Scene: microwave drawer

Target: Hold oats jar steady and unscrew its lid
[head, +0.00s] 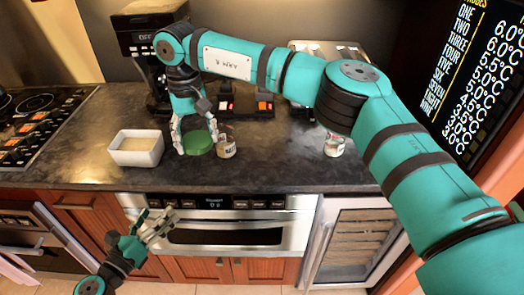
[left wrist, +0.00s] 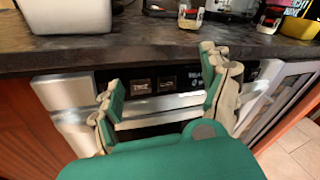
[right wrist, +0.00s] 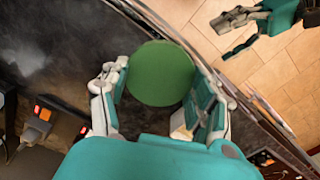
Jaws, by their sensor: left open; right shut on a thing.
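A round green lid (head: 200,143) sits between the fingers of my right gripper (head: 195,140), above the counter. It fills the space between the fingertips in the right wrist view (right wrist: 160,73). I cannot tell whether a jar body is beneath it. A small jar with a pale label (head: 226,149) stands just right of the lid. It also shows at the top of the left wrist view (left wrist: 190,14), partly cut off. I cannot tell which is the oats jar. My left gripper (head: 152,226) is open and empty, below the counter edge in front of the oven drawer.
A white rectangular container (head: 136,148) stands on the dark counter left of the lid. Another small jar (head: 334,146) stands to the right. A coffee machine (head: 145,35) is behind. The microwave drawer front (head: 230,235) lies below the counter edge.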

